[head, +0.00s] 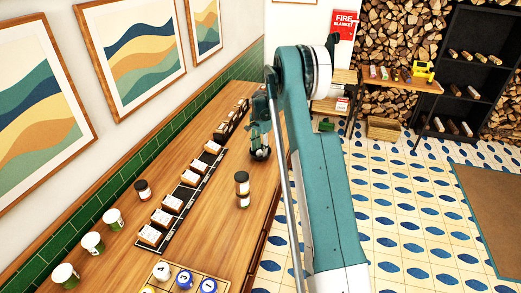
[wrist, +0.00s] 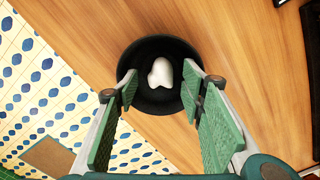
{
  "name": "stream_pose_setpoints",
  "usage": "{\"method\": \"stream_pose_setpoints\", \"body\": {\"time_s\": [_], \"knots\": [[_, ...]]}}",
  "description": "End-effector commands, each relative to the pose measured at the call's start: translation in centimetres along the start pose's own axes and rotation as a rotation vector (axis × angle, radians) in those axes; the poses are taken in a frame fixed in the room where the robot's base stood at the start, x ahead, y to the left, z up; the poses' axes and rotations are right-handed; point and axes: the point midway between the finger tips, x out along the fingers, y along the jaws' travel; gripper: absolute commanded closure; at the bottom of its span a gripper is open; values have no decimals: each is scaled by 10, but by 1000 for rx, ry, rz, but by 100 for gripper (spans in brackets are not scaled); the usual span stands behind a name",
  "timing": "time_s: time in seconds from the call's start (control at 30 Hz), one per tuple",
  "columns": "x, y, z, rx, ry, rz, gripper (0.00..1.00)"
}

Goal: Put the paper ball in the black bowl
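The black bowl (wrist: 137,58) stands on the wooden counter, seen from above in the wrist view. A white, lumpy paper ball (wrist: 161,73) shows inside the bowl's outline and appears to lie in it. My gripper (wrist: 163,88) is open above the bowl, with a green-padded finger on each side and clear gaps between them and the ball. In the head view, my gripper (head: 261,136) points down just over the dark bowl (head: 260,155) near the counter's right edge.
Several white-topped boxes (head: 172,204) stand in a row on a dark strip along the counter (head: 205,225). Stacked dark-lidded jars (head: 242,190) stand nearer, with several cups (head: 92,242) at left and a tray of numbered balls (head: 185,280) at front. The tiled floor is at right.

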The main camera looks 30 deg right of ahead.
Motion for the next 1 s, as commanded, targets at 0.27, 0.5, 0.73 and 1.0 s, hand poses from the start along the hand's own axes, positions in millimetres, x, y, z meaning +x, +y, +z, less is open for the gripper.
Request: {"method": "stream_pose_setpoints", "body": {"time_s": [0.27, 0.5, 0.73, 1.0], "knots": [[0, 0, 0, 0, 0, 0, 60], [0, 0, 0, 0, 0, 0, 60], [-8, 0, 0, 0, 0, 0, 60], [-35, 0, 0, 0, 0, 0, 60]]}}
